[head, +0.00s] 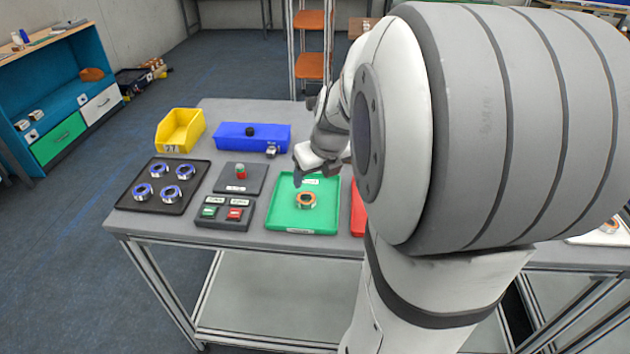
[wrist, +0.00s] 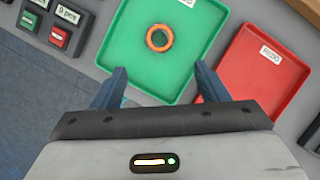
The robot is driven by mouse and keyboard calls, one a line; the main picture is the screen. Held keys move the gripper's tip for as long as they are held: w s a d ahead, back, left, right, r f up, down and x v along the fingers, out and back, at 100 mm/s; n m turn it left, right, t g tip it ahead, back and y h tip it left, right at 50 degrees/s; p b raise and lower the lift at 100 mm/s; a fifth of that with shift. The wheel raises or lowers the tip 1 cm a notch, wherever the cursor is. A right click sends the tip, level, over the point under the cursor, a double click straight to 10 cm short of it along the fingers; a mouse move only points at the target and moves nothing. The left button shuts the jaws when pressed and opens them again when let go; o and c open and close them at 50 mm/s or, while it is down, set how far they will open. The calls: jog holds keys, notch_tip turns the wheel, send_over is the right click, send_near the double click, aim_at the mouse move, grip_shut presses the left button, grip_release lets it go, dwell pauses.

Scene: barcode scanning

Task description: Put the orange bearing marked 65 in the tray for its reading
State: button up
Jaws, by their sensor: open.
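In the head view my gripper (head: 297,180) is above the back left part of the green tray, clear of the bearing. The red tray (wrist: 258,78) is empty where it shows and has a white label.
Several blue-ringed bearings sit on a black tray (head: 178,208) at left. My arm hides much of the table's right side.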

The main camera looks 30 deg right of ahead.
jog(key=s+a+m+g, duration=0.1)
jog(key=s+a+m, duration=0.5)
jog(key=m, duration=1.2)
jog(key=s+a+m+g, duration=0.1)
jog(key=s+a+m, duration=0.6)
jog(key=m, duration=1.1)
jog(key=shift+s+a+r, duration=0.15)
jog(key=shift+s, duration=0.65)
